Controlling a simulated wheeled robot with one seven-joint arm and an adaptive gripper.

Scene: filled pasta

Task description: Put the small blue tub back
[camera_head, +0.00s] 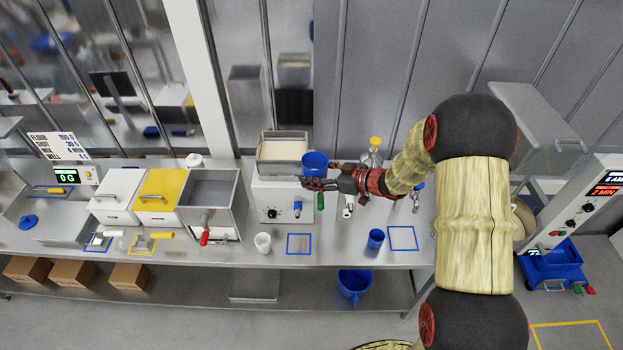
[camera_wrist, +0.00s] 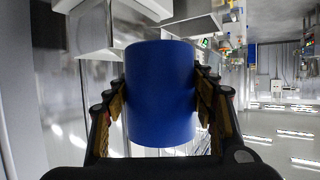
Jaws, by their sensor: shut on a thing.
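A blue tub (camera_head: 315,160) is held between the fingers of my gripper (camera_head: 312,183), in front of the tray of pale contents at the back of the bench. In the wrist view the blue tub (camera_wrist: 160,95) fills the space between the two fingers (camera_wrist: 160,108), which press on its sides. Its inside is hidden in that view. A smaller blue cup (camera_head: 375,239) stands on the bench at the right, beside an empty blue square outline (camera_head: 402,238). Another empty blue square outline (camera_head: 299,243) lies nearer the middle.
A white cup (camera_head: 263,242) stands left of the middle outline. A control box (camera_head: 270,205) with a knob is below the tray (camera_head: 283,137). A yellow-topped flask (camera_head: 373,152) stands behind my arm. A blue bucket (camera_head: 354,286) is on the lower shelf.

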